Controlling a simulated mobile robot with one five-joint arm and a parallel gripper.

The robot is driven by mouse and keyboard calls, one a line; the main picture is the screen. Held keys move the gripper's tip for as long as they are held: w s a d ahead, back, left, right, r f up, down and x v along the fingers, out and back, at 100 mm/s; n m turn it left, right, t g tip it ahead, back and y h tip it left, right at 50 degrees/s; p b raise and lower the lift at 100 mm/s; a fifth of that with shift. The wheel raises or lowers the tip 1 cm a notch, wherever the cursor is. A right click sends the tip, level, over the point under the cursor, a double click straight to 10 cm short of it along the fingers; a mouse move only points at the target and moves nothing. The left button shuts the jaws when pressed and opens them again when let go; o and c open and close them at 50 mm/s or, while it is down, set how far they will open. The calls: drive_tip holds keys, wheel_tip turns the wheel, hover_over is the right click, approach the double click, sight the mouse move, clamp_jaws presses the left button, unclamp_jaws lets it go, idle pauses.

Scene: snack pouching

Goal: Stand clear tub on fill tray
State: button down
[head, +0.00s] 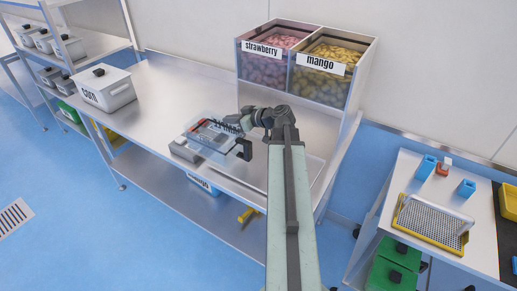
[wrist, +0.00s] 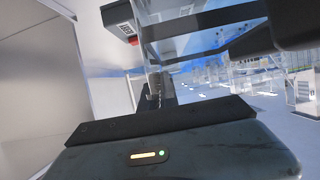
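The clear tub (head: 212,133) shows as a see-through box with a black handle (head: 244,149) on its right side, above the middle of the steel bench. My gripper (head: 240,119) is at the tub's upper right edge. In the wrist view the clear tub wall (wrist: 156,68) runs down between the gripper's dark parts (wrist: 157,98), and the gripper looks shut on it. Whether the tub's base touches anything below is hard to tell. A shallow steel tray (head: 313,167), seemingly the fill tray, lies on the bench to the right, partly hidden by my arm.
A grey box-like device (head: 186,150) is at the bench's front edge under the tub. Strawberry (head: 262,69) and mango (head: 318,83) bins stand at the back right. A white corn container (head: 107,93) stands at the left end. The bench between them is mostly clear.

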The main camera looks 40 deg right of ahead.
drive_tip(key=s+d+f+b, duration=0.5)
drive_tip(key=s+d, duration=0.5)
drive_tip(key=shift+d, duration=0.3)
drive_tip(key=c, duration=1.6)
unclamp_jaws()
drive_tip(key=shift+s, duration=0.1)
drive_tip(key=shift+p+v, duration=2.45)
drive_tip(key=shift+v, duration=3.6)
